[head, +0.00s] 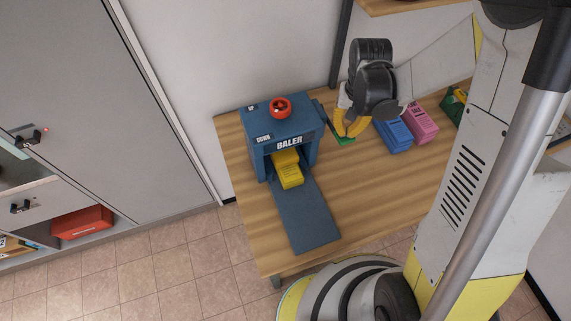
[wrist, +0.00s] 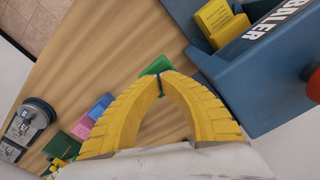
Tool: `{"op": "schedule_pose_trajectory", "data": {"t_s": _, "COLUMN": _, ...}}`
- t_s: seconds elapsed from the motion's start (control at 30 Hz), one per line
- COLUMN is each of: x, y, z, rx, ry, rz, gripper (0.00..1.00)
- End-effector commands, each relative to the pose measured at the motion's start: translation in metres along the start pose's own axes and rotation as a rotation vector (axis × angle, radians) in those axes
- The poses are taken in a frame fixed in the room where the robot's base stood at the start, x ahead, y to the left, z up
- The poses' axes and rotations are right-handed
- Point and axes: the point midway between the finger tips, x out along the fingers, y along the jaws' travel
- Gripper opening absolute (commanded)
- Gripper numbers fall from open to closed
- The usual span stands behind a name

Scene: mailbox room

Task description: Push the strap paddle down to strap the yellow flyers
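The blue baler (head: 290,127) stands on the wooden table, with a red knob (head: 281,106) on top. Yellow flyers (head: 290,174) sit in its front opening, partly out on the blue ramp; they also show in the wrist view (wrist: 215,17). A green piece (head: 344,140), which looks like the strap paddle's end, is at the baler's right side and low near the table. My gripper (head: 345,130) is over it, yellow fingertips together and pointing down. In the wrist view the green piece (wrist: 156,64) shows just beyond the fingertips; whether they touch it I cannot tell.
Blue (head: 393,134) and pink (head: 420,124) stacks stand right of my gripper, with a green item (head: 452,104) farther right. The blue ramp (head: 303,217) runs to the table's front. Bare wood (head: 370,190) lies right of the ramp. Grey cabinets are at the left.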

Motion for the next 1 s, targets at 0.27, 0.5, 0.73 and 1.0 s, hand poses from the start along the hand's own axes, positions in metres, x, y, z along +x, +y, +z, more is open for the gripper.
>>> {"op": "schedule_pose_trajectory", "data": {"t_s": 0.27, "x": 0.008, "y": 0.0, "z": 0.0, "rx": 0.0, "ry": 0.0, "rz": 0.0, "gripper": 0.0}}
{"op": "schedule_pose_trajectory", "data": {"t_s": 0.5, "x": 0.008, "y": 0.0, "z": 0.0, "rx": 0.0, "ry": 0.0, "rz": 0.0, "gripper": 0.0}}
{"op": "schedule_pose_trajectory", "data": {"t_s": 0.73, "x": 0.016, "y": 0.0, "z": 0.0, "rx": 0.0, "ry": 0.0, "rz": 0.0, "gripper": 0.0}}
{"op": "schedule_pose_trajectory", "data": {"t_s": 1.0, "x": 0.02, "y": 0.0, "z": 0.0, "rx": 0.0, "ry": 0.0, "rz": 0.0, "gripper": 0.0}}
